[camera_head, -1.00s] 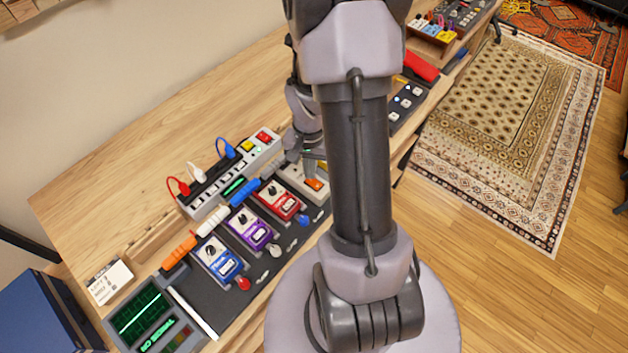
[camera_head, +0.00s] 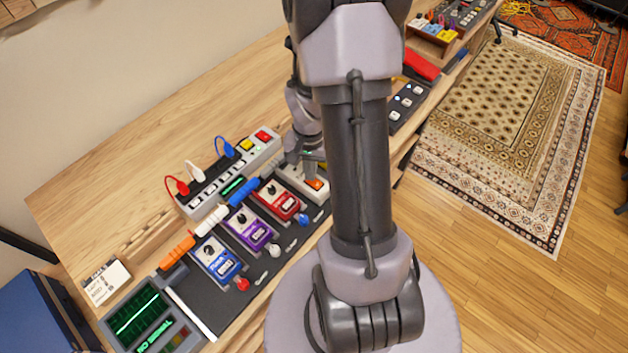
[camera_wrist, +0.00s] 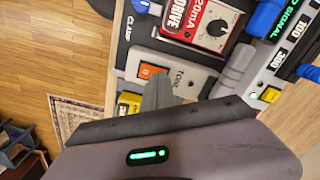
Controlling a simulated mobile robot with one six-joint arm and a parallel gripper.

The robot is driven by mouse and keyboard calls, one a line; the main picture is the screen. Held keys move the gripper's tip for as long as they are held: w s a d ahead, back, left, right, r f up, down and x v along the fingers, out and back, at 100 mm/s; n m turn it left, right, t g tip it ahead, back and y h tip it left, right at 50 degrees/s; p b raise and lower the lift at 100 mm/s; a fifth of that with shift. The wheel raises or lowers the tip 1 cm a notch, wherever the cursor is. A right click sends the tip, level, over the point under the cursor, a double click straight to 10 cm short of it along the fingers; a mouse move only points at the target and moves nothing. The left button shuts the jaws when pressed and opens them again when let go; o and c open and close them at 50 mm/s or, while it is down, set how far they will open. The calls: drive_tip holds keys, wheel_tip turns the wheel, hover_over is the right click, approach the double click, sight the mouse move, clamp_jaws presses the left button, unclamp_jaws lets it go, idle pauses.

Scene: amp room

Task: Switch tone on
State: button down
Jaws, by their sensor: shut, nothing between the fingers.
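The tone box is a pale box (camera_head: 296,179) with an orange rocker switch (camera_head: 316,184), standing at the right end of the pedal row. In the head view my gripper (camera_head: 309,168) is over the box, partly hidden by my arm. A screen (camera_head: 139,316) at the front left shows a green line and green text.
Red (camera_head: 279,199), purple (camera_head: 251,229) and blue (camera_head: 218,259) pedals stand left of the box. A power strip (camera_head: 216,188) with plugs lies behind them. A red DRIVE pedal (camera_wrist: 205,22) is close to my gripper. Bare wood is free at the back.

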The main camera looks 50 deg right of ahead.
drive_tip(key=shift+f, duration=0.25)
drive_tip(key=shift+r, duration=0.1)
wheel_tip(320, 180, up, 7)
drive_tip(key=p, duration=0.5)
drive_tip(key=w+a+r+n+t+b, duration=0.2)
drive_tip(key=a+r+b, duration=0.2)
drive_tip(key=a+r, duration=0.6)
drive_tip(key=s+a+r+n+t+y+b, duration=0.1)
drive_tip(key=s+a+r+n+t, duration=0.1)
drive_tip(key=s+a+r, duration=0.2)
drive_tip(key=s+a+r+n+t+y+b, duration=0.1)
drive_tip(key=s+a+r, duration=0.3)
drive_tip(key=a, duration=0.6)
drive_tip(key=shift+s+n+t+b, duration=0.4)
drive_tip(key=shift+s+n+b, duration=0.15)
drive_tip(key=shift+n, duration=0.25)
